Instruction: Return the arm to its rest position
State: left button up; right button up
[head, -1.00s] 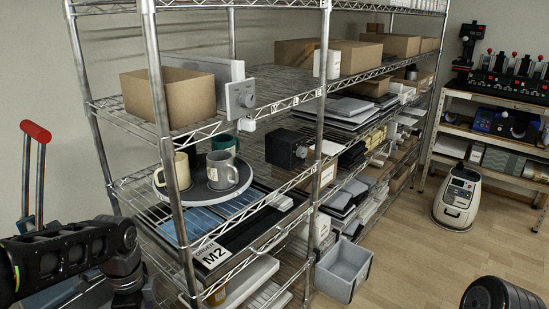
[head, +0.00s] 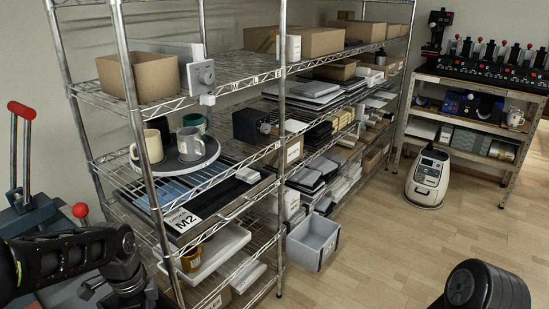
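My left arm (head: 70,255) comes in from the left edge at the bottom, in front of the wire shelf. Its forearm bends downward near the lower left. My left gripper is not visible. A dark rounded part of my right arm (head: 485,288) shows at the bottom right. My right gripper is out of the picture. Both arms are clear of the mugs. A cream mug (head: 150,147), a grey mug (head: 190,145) and a green mug (head: 196,122) stand on a round tray (head: 212,152) on the shelf's middle level.
The wire shelf (head: 283,120) holds boxes and stacked papers. A grey bin (head: 313,242) sits low at its front. A press with a red-handled lever (head: 22,110) stands at the left. A white rounded machine (head: 428,180) and a bench (head: 480,130) stand at the right. The wooden floor (head: 385,250) is open.

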pick_arm(q)
jog(key=s+d+f+n+h, duration=0.35)
jog(key=d+f+n, duration=0.25)
jog(key=d+f, duration=1)
jog(key=s+d+f+n, duration=0.7)
jog(key=s+f+n, duration=0.2)
jog(key=s+f, duration=0.3)
jog(key=shift+n+t, duration=0.3)
jog(key=shift+a+r, duration=0.1)
